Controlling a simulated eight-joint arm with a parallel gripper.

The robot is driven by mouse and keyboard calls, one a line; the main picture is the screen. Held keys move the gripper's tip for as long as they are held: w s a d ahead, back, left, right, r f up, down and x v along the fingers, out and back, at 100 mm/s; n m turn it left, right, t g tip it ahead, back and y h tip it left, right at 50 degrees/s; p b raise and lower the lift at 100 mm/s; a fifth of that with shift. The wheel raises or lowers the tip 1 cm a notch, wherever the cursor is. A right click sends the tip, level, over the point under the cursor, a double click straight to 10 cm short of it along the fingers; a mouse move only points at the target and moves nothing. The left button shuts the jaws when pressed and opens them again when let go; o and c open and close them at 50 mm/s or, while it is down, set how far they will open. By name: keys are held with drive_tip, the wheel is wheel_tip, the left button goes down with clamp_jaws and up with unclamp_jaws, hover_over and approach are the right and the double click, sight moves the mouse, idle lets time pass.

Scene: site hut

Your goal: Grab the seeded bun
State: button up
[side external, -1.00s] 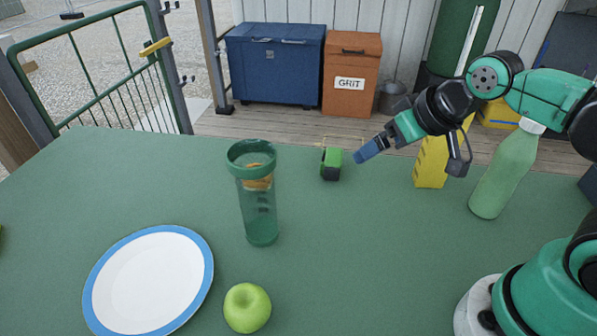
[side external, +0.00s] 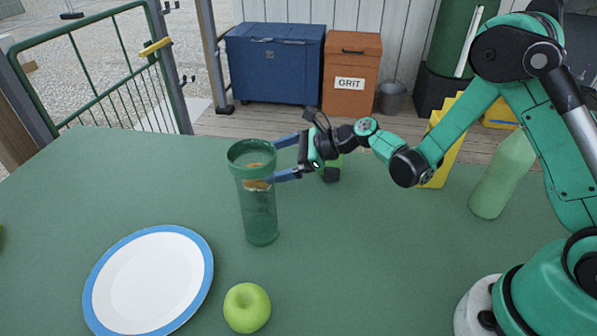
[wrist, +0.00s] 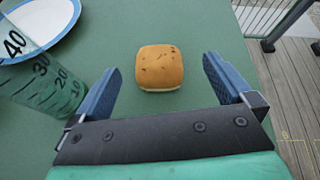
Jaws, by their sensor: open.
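The seeded bun (wrist: 160,69) is golden brown with dark specks on top and lies on the green table. In the side view the bun (side external: 258,184) shows only through the clear green tumbler, behind it. My gripper (wrist: 162,67) is open and empty, with its blue fingers pointing at the bun from either side in the wrist view. In the side view my gripper (side external: 275,161) is just right of the tumbler's upper part.
The tall green measuring tumbler (side external: 260,215) stands close to the bun; it also shows at left in the wrist view (wrist: 45,85). A blue-rimmed plate (side external: 150,280), green apple (side external: 247,307), green bottle (side external: 503,177), yellow box (side external: 440,172) and green-black object (side external: 332,174) are on the table (side external: 370,260).

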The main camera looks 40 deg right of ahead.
drive_tip(key=shift+a+f+m, duration=0.1)
drive_tip(key=shift+f+m, duration=0.55)
drive_tip(key=shift+m, duration=0.15)
drive_tip(key=shift+w+a+f+y, duration=0.15)
drive_tip(key=shift+w+a+y, duration=0.05)
drive_tip(key=shift+a+y, duration=0.1)
drive_tip(key=x, duration=0.5)
drive_tip(key=shift+d, duration=0.1)
drive_tip(key=c, duration=1.2)
